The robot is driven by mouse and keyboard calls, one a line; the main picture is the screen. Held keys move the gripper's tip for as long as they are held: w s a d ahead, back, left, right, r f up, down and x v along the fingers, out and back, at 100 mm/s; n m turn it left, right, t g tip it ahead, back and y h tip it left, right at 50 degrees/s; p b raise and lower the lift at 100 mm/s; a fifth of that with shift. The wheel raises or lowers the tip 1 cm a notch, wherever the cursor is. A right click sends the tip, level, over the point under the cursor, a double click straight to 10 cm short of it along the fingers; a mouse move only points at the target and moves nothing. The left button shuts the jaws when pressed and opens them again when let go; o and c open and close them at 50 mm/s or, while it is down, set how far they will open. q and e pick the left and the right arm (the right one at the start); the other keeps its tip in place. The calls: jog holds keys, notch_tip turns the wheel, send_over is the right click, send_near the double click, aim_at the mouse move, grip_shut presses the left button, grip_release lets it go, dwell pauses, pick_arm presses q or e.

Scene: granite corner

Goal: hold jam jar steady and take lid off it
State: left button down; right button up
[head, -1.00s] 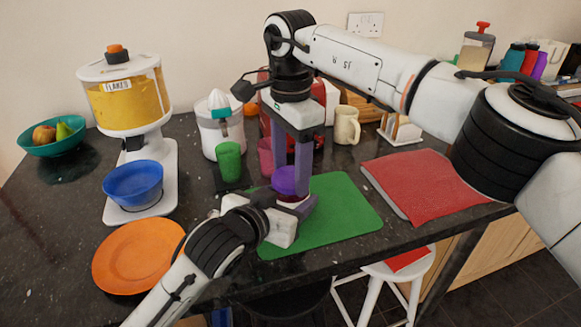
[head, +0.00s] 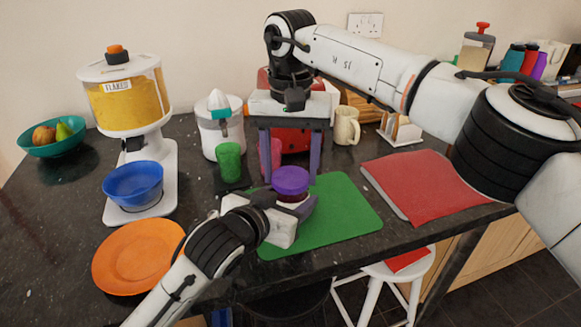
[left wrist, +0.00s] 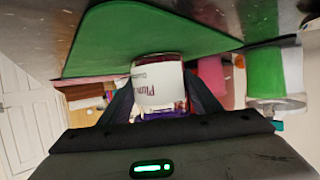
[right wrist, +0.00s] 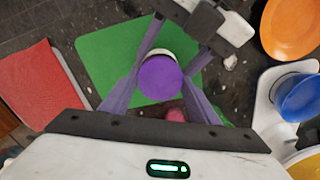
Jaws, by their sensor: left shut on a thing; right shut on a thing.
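The jam jar (head: 293,201) stands on the green mat (head: 345,205), with its purple lid (head: 291,178) on top. Its white label reads "Plum" in the left wrist view (left wrist: 158,88). My left gripper (head: 276,208) comes in low from the left and is shut on the jar's body, partly hiding it in the head view. My right gripper (head: 291,172) points down from above, shut on the lid with a finger on each side. The lid's round top shows between these fingers in the right wrist view (right wrist: 159,79). I cannot see a gap between lid and jar.
A green cup (head: 229,161) and a white juicer (head: 219,130) stand behind, to the left. A cream mug (head: 346,126) is behind, to the right. A red folded cloth (head: 425,185) lies right of the mat. An orange plate (head: 138,257) is near the front left edge.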

aim_at(291, 177)
jog(key=shift+r, duration=0.25)
jog(key=shift+r, duration=0.85)
jog(key=shift+r, duration=2)
pick_arm(q)
jog(key=c, duration=0.5)
grip_release()
jog(key=shift+c, duration=0.2)
jog(key=shift+s, duration=0.1)
